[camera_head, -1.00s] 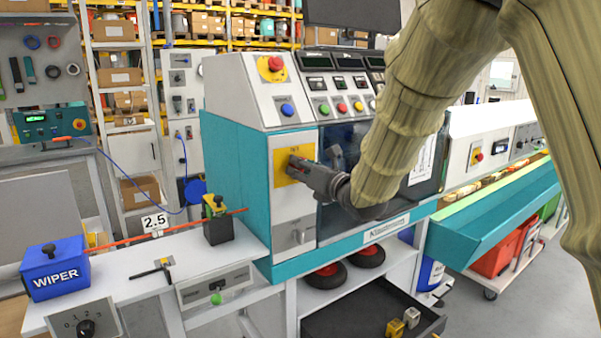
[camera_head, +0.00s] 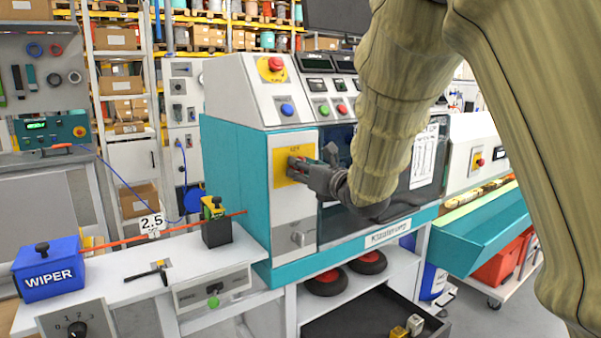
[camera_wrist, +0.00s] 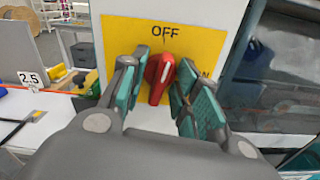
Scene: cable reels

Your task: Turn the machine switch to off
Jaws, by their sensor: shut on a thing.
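The teal and white machine (camera_head: 232,170) stands in the middle of the head view. On its front is a yellow switch plate (camera_head: 280,176), marked OFF at the top in the wrist view (camera_wrist: 120,42). The red switch knob (camera_wrist: 158,78) stands close to upright, its upper end leaning slightly right below the OFF label.
A red emergency button (camera_head: 271,68) and a blue button (camera_head: 287,109) sit above the plate. A silver latch (camera_head: 298,238) is below it. The blue WIPER box (camera_head: 48,268) and a black-and-yellow clamp (camera_head: 216,225) stand on the left bench. My arm covers the panel's right side.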

